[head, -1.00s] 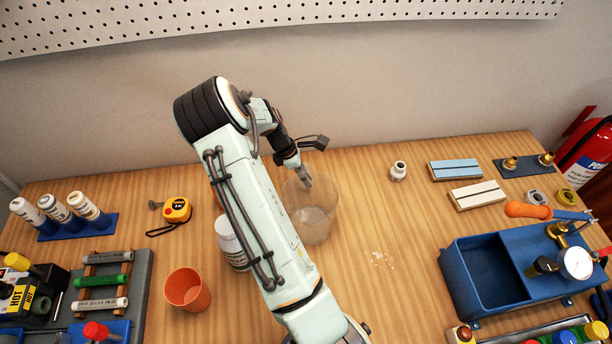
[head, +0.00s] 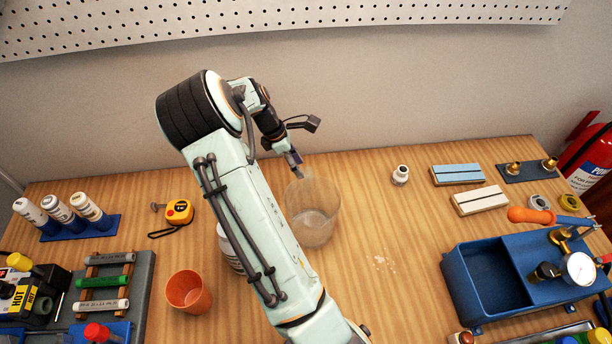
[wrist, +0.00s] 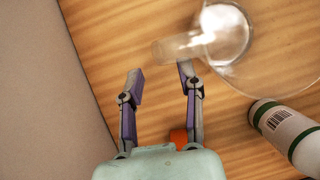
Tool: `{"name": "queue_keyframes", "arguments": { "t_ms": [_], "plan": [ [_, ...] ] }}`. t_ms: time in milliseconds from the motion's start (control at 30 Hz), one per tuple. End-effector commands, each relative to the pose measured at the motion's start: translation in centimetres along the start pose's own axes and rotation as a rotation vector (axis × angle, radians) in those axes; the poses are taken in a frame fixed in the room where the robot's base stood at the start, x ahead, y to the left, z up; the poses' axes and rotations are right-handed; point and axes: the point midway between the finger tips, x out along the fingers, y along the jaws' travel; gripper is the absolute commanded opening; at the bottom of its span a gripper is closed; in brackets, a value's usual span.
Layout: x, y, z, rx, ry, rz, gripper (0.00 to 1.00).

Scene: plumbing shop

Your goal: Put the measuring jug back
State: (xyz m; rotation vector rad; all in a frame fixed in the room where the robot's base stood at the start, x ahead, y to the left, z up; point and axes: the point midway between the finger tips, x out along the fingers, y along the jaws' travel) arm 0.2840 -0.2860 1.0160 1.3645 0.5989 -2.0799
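The measuring jug (head: 314,222) is a clear, see-through vessel standing upright on the wooden bench, right of my arm. In the wrist view the jug (wrist: 285,75) fills the upper right, with a clear part, perhaps its handle (wrist: 178,48), sticking out to the left. My gripper (head: 298,175) is at the jug's far upper-left side, by the rim. In the wrist view my gripper (wrist: 161,72) has its two fingers apart with bare bench between them. The right fingertip is close to the protruding part; I cannot tell whether they touch.
A white bottle (wrist: 290,130) stands beside the jug, partly hidden by my arm in the head view. An orange cup (head: 188,291) is at the front left. White crumbs (head: 381,263) lie right of the jug.

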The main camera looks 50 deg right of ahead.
Motion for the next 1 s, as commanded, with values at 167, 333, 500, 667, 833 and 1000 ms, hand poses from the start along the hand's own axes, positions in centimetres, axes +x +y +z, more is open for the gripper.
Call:
{"name": "queue_keyframes", "arguments": {
  "t_ms": [167,333,500,667,833,1000],
  "plan": [
    [-3.6,0.1,0.0,-0.001,0.001,0.004,0.36],
    [-5.2,0.0,0.0,0.0,-0.001,0.001,0.36],
    [-5.8,-0.3,-0.1,0.011,0.011,0.0,0.36],
    [-9.0,-4.4,-2.3,0.124,0.135,-0.017,0.36],
    [-14.5,-15.0,-5.4,0.311,0.325,-0.087,0.36],
    [-16.4,-25.9,-5.5,0.461,0.403,-0.138,0.36]
  ]
}}
